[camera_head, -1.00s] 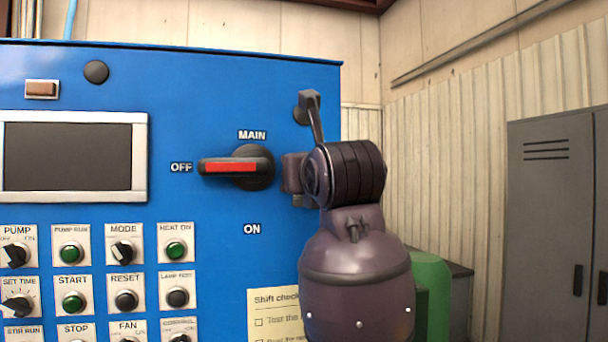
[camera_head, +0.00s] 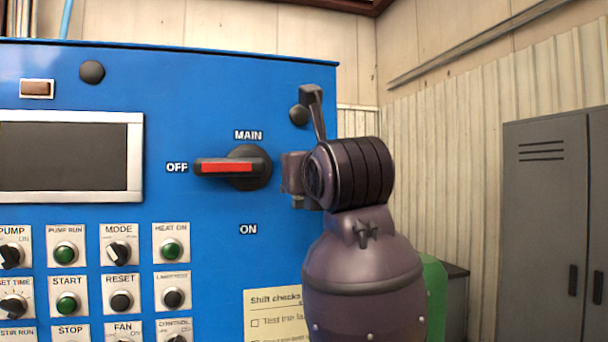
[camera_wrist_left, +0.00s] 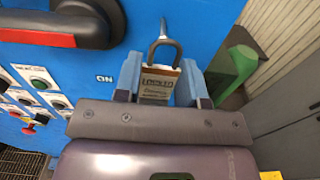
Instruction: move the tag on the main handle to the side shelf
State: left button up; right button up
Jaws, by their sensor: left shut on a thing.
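The main handle (camera_head: 228,167) is black with a red face and lies level, pointing at OFF; it also shows at the top left of the left wrist view (camera_wrist_left: 50,32). No tag shows on it. In the left wrist view my left gripper (camera_wrist_left: 160,82) is shut on the tag (camera_wrist_left: 158,84), a small pale label with dark lettering and a dark curved shackle above it. They are right of the handle. In the head view my arm hides the tag and fingertips. I cannot make out the side shelf for certain. My right gripper is not in view.
The blue control panel (camera_head: 215,100) carries several buttons, knobs and a dark screen (camera_head: 65,158). A green object (camera_head: 434,290) stands right of the panel by a dark flat top (camera_head: 456,271). Grey lockers (camera_head: 545,230) stand further right.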

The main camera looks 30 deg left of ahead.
pick_arm(q)
jog(key=shift+v, duration=1.15)
jog(key=shift+w, duration=0.1)
dwell(0.3)
jog(key=w+d+f+m+t+h, duration=0.15)
jog(key=w+f, duration=0.25)
jog(key=f, duration=0.7)
jog(key=w+f+m+t+h, duration=0.25)
jog(key=w+f, duration=0.25)
jog(key=f, duration=0.6)
jog(key=s+d+f+m+h, duration=0.1)
jog(key=s+f+m+h, duration=0.1)
jog(key=f, duration=0.7)
jog(key=s+d+f+m+t+h, duration=0.1)
jog(key=s+d+f+m+h, duration=0.1)
jog(key=f, duration=0.7)
jog(key=s+d+f+m+t+h, duration=0.1)
jog(key=s+f+h, duration=0.3)
jog(key=f, duration=0.4)
jog(key=shift+s+d+f+m+h, duration=0.45)
jog(key=shift+d+h, duration=0.2)
jog(key=shift+h, duration=0.25)
jog(key=shift+a, duration=0.15)
